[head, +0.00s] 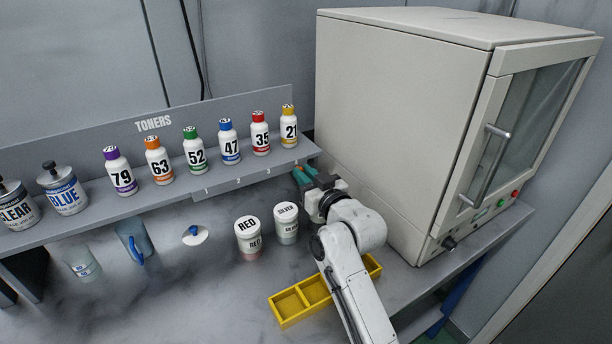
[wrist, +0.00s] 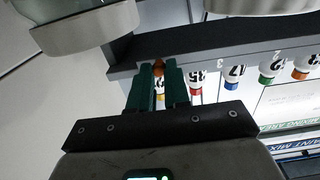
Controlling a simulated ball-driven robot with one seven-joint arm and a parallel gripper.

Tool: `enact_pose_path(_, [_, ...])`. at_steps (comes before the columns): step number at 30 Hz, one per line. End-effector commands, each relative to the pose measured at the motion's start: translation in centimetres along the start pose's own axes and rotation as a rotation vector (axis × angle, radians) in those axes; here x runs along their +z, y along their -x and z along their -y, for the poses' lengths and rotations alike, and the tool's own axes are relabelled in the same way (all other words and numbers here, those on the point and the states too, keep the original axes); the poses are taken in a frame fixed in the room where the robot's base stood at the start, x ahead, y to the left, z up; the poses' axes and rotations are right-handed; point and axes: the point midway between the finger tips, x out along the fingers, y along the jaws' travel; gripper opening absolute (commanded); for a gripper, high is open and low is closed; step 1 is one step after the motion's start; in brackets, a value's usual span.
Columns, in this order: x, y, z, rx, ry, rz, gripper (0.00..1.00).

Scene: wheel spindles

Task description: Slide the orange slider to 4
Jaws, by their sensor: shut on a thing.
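The orange slider (wrist: 158,68) shows in the wrist view as a small orange piece between the tips of my two green fingers. My gripper (wrist: 158,72) is shut on it, at the front rail of the toner shelf. In the head view my gripper (head: 302,174) is at the right end of this rail (head: 235,185), and the slider cannot be made out there. In the wrist view the marks 3 and 2 show on the rail (wrist: 245,57), to the right of my fingers. Any mark at the slider's own place is hidden.
Several numbered toner bottles stand on the shelf, with bottle 21 (head: 289,124) nearest my gripper. A big beige cabinet (head: 405,110) stands close on the right. Below are the RED cup (head: 248,238), the SILVER cup (head: 287,222) and a yellow tray (head: 274,312).

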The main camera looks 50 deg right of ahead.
Motion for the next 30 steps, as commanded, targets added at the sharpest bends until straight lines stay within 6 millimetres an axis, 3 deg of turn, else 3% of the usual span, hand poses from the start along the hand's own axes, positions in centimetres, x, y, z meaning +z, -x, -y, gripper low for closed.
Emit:
enact_pose_path(9, [0.0, 0.0, -0.2, 0.004, 0.001, -0.001, 0.0])
enact_pose_path(10, [0.0, 0.0, -0.2, 0.005, 0.001, -0.001, 0.17])
enact_pose_path(18, [0.0, 0.0, -0.2, 0.004, 0.001, -0.001, 0.43])
enact_pose_path(26, [0.0, 0.1, -0.1, 0.002, 0.001, -0.001, 0.43])
enact_pose_path(30, [0.1, 1.4, -0.1, 0.002, 0.001, 0.0, 0.43])
